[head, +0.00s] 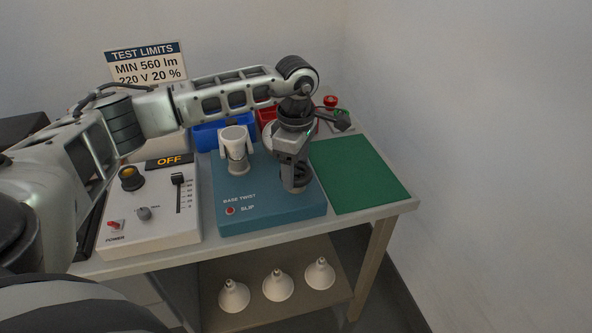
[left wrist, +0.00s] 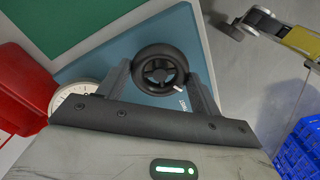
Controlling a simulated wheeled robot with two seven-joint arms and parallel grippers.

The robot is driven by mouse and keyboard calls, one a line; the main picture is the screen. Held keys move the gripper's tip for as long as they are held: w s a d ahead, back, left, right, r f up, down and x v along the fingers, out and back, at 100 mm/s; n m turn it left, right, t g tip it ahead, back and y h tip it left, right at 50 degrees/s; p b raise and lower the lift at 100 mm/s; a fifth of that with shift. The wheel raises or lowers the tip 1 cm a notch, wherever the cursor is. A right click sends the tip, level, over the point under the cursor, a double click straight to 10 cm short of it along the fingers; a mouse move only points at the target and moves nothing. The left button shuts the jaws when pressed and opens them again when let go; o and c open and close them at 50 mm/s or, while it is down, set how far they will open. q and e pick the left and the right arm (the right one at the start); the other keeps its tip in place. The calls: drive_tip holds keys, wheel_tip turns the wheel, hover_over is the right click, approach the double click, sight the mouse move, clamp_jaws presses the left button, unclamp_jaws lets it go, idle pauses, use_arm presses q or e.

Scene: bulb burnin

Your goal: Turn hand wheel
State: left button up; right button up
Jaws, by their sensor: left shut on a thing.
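The hand wheel (left wrist: 140,73) is a black spoked ring with a small white mark on its rim, seen in the left wrist view over the blue base-twist unit (head: 265,212). My left gripper (head: 297,181) points down at the right part of this unit in the head view. In the left wrist view its two fingers (left wrist: 161,76) are on opposite sides of the wheel, shut on its rim. In the head view the gripper mostly hides the wheel. My right gripper is in neither view.
A white clamp holder (head: 236,152) stands left of my left gripper. The control box (head: 160,228) is farther left. Blue and red bins stand behind. The green mat (head: 357,175) at the right is bare. Bulbs (head: 278,286) rest on the lower shelf.

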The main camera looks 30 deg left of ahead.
sight(296, 170)
use_arm(q)
drive_tip(key=shift+m+b, duration=0.35)
drive_tip(key=shift+m, duration=0.55)
drive_tip(key=shift+r, duration=0.1)
drive_tip(key=o, duration=1)
wheel_tip(296, 170, up, 16)
drive_tip(key=shift+b, duration=0.45)
